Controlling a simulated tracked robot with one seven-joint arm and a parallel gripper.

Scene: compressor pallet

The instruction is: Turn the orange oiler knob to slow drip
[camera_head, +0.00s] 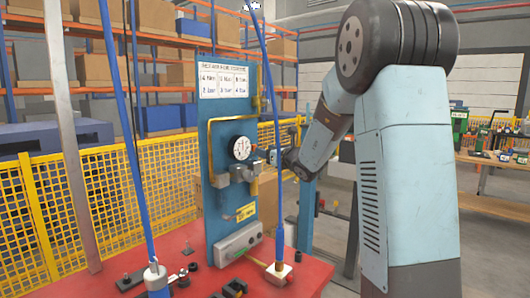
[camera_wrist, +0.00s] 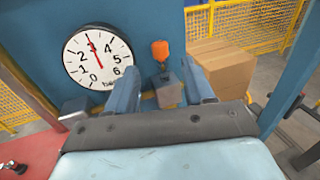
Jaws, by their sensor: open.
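The orange oiler knob (camera_wrist: 160,50) shows in the wrist view as a small upright cap on a dark stem, in front of the blue panel (camera_wrist: 150,20). My gripper (camera_wrist: 159,68) is open, with one finger on each side of the line to the knob. The knob appears just beyond the fingertips, and I see no contact. In the head view my gripper (camera_head: 272,156) is beside the panel's fittings, right of the gauge. A grey block (camera_wrist: 168,92) below the stem shows between the fingers.
A round white gauge (camera_wrist: 98,55) is left of the knob, its red needle near 3. In the head view, yellow pipe (camera_head: 212,150), a grey box (camera_head: 238,242) and slanted blue sling legs (camera_head: 270,120) surround the work area. A cardboard box (camera_wrist: 220,66) stands behind.

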